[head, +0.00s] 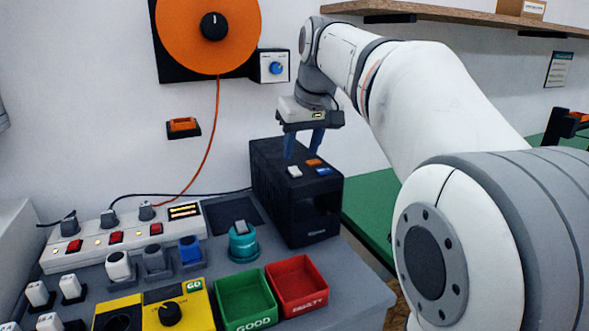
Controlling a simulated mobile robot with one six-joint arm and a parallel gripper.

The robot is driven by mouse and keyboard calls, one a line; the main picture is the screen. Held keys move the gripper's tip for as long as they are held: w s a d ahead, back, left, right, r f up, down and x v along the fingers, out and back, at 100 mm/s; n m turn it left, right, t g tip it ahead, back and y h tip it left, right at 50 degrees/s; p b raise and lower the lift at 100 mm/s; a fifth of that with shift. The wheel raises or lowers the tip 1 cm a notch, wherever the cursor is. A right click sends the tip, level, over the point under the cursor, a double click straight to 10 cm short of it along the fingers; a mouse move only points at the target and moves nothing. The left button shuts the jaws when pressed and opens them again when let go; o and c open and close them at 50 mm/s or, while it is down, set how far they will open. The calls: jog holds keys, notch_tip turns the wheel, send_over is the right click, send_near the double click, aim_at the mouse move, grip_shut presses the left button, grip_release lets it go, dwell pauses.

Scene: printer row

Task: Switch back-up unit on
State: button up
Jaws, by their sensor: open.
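A black box (275,200), seemingly the back-up unit, stands at the back right of the grey bench. Its top carries a white button or switch (294,171), an orange one (314,162) and a blue one (323,170). Its front has a dark opening. My gripper (303,152) points down over the rear of the box top, behind the three controls. Its two blue fingers are apart with nothing between them. I cannot tell whether the fingertips touch the box, nor which way the switch is set.
A white power strip (95,252) with red switches and plugs lies at left. A teal round part (243,245), a green tray (246,322) and a red tray (313,307) sit in front of the box. An orange spool (180,35) hangs on the wall.

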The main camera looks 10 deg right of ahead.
aim_at(296, 171)
jog(key=b+x, duration=0.1)
jog(key=x, duration=0.4)
grip_shut()
dwell(0.4)
